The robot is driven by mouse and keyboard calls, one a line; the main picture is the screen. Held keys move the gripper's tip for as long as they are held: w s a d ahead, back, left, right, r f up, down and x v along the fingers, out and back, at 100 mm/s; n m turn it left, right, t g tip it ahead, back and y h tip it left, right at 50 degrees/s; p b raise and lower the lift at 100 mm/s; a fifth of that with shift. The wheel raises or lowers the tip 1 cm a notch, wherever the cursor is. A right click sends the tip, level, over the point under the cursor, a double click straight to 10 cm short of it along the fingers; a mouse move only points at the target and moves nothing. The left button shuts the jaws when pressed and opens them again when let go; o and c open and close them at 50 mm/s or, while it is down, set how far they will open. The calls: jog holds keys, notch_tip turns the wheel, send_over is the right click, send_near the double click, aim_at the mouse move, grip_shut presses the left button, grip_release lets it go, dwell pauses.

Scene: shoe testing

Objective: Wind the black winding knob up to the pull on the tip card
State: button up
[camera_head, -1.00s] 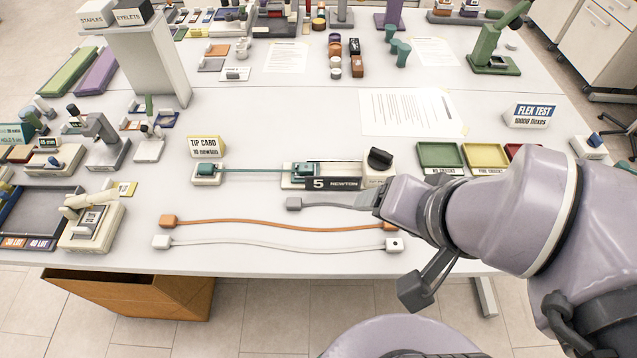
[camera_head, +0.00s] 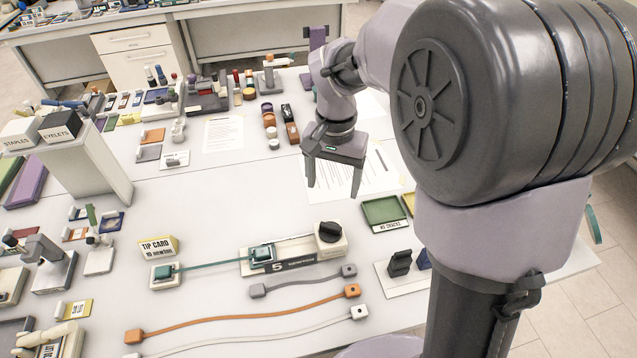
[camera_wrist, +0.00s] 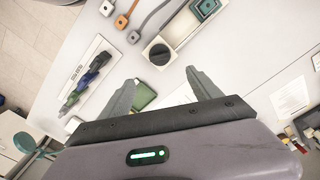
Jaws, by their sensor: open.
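The black winding knob (camera_head: 329,231) sits on the right end of a cream tester (camera_head: 333,246), whose front label reads 5 NEWTON. It also shows in the wrist view (camera_wrist: 160,53), ahead of and between my fingertips. A teal strap (camera_head: 215,265) runs from a small block at left to a teal clamp (camera_head: 262,254) on the tester. The tip card (camera_head: 157,247) stands behind the left block and reads 10 newton. My gripper (camera_head: 333,190) is open and empty, apart from the knob, its fingers pointing down; it also shows in the wrist view (camera_wrist: 160,80).
Grey (camera_head: 300,282), orange (camera_head: 245,315) and white straps lie in front of the tester. A green tray (camera_head: 384,211) is right of the knob. A plate with dark clips (camera_head: 400,263) is at front right. A printed sheet (camera_head: 350,175) lies behind. Bare table lies left of the sheet.

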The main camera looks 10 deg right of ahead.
aim_at(331, 226)
notch_tip(331, 226, down, 15)
jog(key=b, duration=0.4)
jog(key=shift+c, duration=0.4)
jog(key=c, duration=1.3)
jog(key=m+b, duration=0.1)
jog(key=m, duration=0.2)
jog(key=o, duration=1.4)
